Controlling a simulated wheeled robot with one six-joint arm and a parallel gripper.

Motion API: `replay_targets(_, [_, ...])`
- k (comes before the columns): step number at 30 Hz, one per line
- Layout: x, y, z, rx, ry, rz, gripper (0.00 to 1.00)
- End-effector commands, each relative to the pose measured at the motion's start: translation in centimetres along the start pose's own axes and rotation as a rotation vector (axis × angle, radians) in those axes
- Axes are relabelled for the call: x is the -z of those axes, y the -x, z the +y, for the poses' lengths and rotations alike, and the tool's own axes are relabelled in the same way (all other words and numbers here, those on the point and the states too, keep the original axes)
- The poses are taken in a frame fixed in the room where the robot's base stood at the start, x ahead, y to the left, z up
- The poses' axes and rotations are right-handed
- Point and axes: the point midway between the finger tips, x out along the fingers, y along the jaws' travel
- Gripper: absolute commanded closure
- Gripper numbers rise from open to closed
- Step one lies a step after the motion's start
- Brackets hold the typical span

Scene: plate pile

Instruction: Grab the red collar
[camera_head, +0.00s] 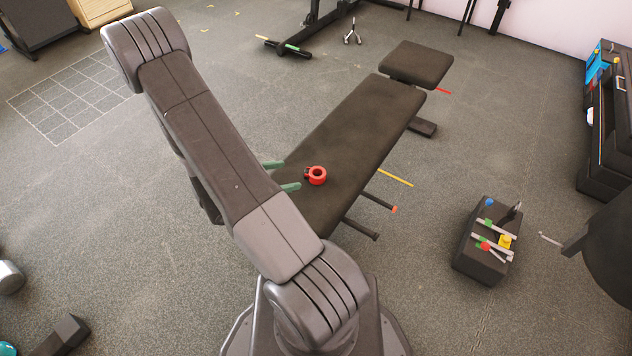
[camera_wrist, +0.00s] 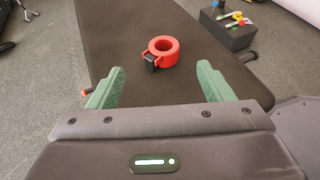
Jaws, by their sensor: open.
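The red collar (camera_head: 317,175), a ring with a dark clasp on its side, lies on the black padded bench (camera_head: 370,115). It also shows in the wrist view (camera_wrist: 167,47), beyond the fingertips and roughly between their lines, with its dark clasp toward me. My gripper (camera_head: 282,176) is open and empty, with green fingers apart. In the head view the fingertips are just left of the collar, not touching it. In the wrist view the gripper (camera_wrist: 160,80) points at the collar with a gap between. My arm hides part of the bench's near left side.
A black box (camera_head: 470,262) with coloured items stands on the floor right of the bench. Pegs (camera_head: 378,203) stick out from the bench's right side. A dark storage unit (camera_head: 612,130) stands at the far right. The bench top around the collar is clear.

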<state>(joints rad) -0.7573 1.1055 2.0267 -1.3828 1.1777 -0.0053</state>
Motion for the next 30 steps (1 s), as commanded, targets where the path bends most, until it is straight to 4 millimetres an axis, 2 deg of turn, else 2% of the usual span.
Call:
replay_targets(5, [0.6, -1.1, 0.2, -0.01, 0.01, -0.003, 0.26])
replay_targets(18, [0.5, -7.3, 0.1, -0.007, 0.008, -0.002, 0.26])
replay_targets(30, [0.6, -9.9, -0.1, -0.007, 0.009, -0.002, 0.26])
